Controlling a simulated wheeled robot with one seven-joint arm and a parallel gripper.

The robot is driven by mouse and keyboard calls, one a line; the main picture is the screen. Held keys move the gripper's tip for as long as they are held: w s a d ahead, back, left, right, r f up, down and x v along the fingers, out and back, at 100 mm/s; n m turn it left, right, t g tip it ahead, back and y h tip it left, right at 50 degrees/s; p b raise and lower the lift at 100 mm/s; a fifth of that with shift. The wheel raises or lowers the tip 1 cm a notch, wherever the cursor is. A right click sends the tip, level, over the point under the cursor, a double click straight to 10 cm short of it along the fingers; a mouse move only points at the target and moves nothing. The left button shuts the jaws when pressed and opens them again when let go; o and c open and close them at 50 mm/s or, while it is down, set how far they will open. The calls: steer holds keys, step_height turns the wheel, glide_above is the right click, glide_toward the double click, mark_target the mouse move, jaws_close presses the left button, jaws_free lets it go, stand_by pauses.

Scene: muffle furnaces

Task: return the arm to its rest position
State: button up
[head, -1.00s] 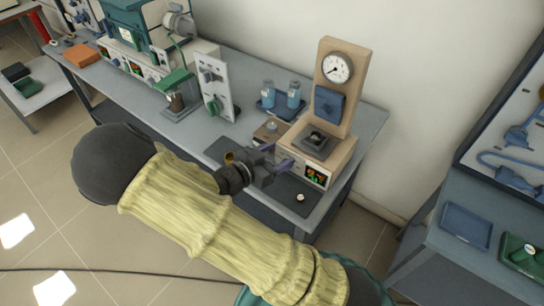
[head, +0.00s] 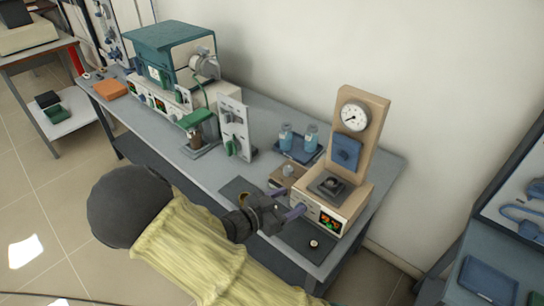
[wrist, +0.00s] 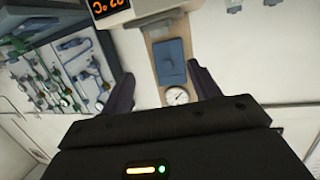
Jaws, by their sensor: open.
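My arm, in a pale yellow sleeve, crosses the lower part of the head view. My gripper (head: 288,203) is open, with two dark purplish fingers apart and nothing visible between them. In the head view it appears over the front of the bench, left of the beige unit (head: 330,200) with the dial gauge; its exact height is unclear. In the wrist view, the open gripper (wrist: 162,88) frames the unit's blue panel (wrist: 170,62) and round gauge (wrist: 176,96), seen upside down and some way off.
The grey bench (head: 225,175) carries a green-topped furnace (head: 165,50), a white switch panel (head: 234,125) and blue bottles (head: 311,137). A small round piece (head: 314,243) lies on a dark mat. Another table with a blue tray (head: 487,280) stands at right. Open floor (head: 60,200) lies at left.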

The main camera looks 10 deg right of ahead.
steer(key=shift+w, duration=0.1)
steer(key=s+a+r+n+g+y+p, duration=0.1)
steer(key=a+r+n+y+p, duration=0.2)
steer(key=y, duration=0.4)
steer(key=r+n+g+y+p, duration=0.1)
steer(key=r+n+y+p, duration=0.3)
steer(key=y, duration=0.3)
steer(key=s+d+r+n+g+p, duration=0.1)
steer(key=s+d+r+n, duration=0.3)
steer(key=s, duration=0.5)
steer(key=shift+s+r+n+g, duration=0.35)
steer(key=shift+r+n+g, duration=0.45)
steer(key=shift+r, duration=0.1)
steer(key=shift+d, duration=0.15)
